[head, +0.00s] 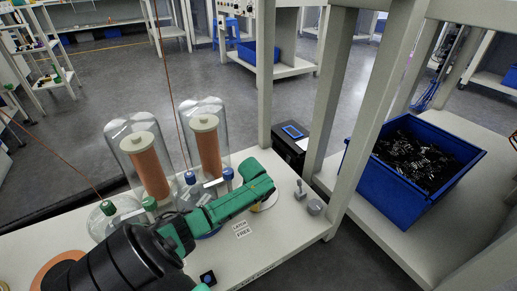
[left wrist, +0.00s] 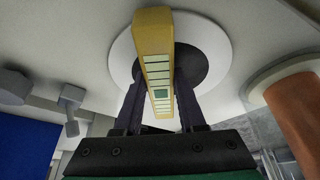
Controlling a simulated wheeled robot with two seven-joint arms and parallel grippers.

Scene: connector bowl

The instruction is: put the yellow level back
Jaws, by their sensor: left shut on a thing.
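The yellow level (left wrist: 155,50) is a long yellow bar with pale windows along one face. In the left wrist view it stands between the two dark fingers of my left gripper (left wrist: 158,90), which is shut on it. A white disc with a dark centre (left wrist: 218,52) lies behind the level; I cannot tell whether they touch. In the head view my left gripper (head: 264,188) is above the table beside the glass cylinders, and only a sliver of yellow shows there, the level being mostly hidden. My right gripper is not in view.
Two glass cylinders with orange cores (head: 152,172) (head: 209,152) stand behind my left arm. Grey fittings (head: 315,207) sit at the table's right end, near a "LATCH FREE" label (head: 242,230). A blue bin (head: 395,185) of dark parts stands on the right-hand bench, beyond grey posts.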

